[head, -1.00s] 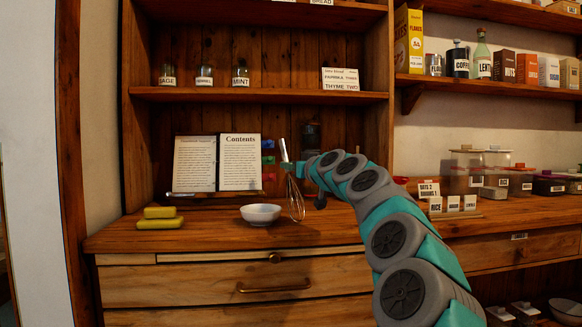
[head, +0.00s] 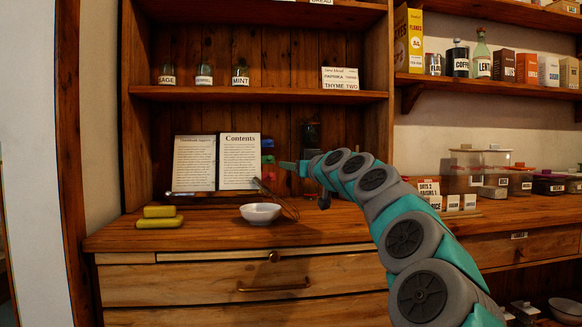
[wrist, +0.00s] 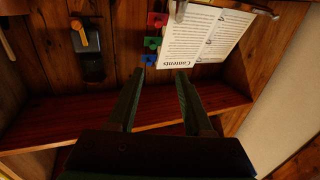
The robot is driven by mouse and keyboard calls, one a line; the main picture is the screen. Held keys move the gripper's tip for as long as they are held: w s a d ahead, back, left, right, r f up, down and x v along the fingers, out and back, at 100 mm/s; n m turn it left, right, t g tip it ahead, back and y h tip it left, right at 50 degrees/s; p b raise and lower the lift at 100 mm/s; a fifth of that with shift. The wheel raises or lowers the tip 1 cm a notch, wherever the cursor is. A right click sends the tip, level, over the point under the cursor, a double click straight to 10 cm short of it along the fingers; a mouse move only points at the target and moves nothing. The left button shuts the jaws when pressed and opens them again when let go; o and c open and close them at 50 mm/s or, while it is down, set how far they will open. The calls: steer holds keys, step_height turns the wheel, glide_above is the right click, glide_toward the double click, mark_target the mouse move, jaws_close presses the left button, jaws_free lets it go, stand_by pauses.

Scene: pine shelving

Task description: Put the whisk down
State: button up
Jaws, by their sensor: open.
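The whisk (head: 274,197) is on the wooden counter just right of and behind the white bowl (head: 261,213). It slants, handle end up and left, wires down and right. Whether its handle rests on the bowl's rim or lies flat behind it I cannot tell. My gripper (head: 287,166) is above the whisk, apart from it, open and empty. In the wrist view my gripper's two fingers (wrist: 158,80) stand spread with nothing between them.
Yellow blocks (head: 159,218) lie at left. The shelf (head: 280,94) above holds jars. The counter's front left is clear.

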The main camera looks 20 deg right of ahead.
steer(key=s+b, duration=0.1)
steer(key=s, duration=0.9)
steer(key=shift+s+d, duration=0.2)
steer(key=shift+d, duration=0.05)
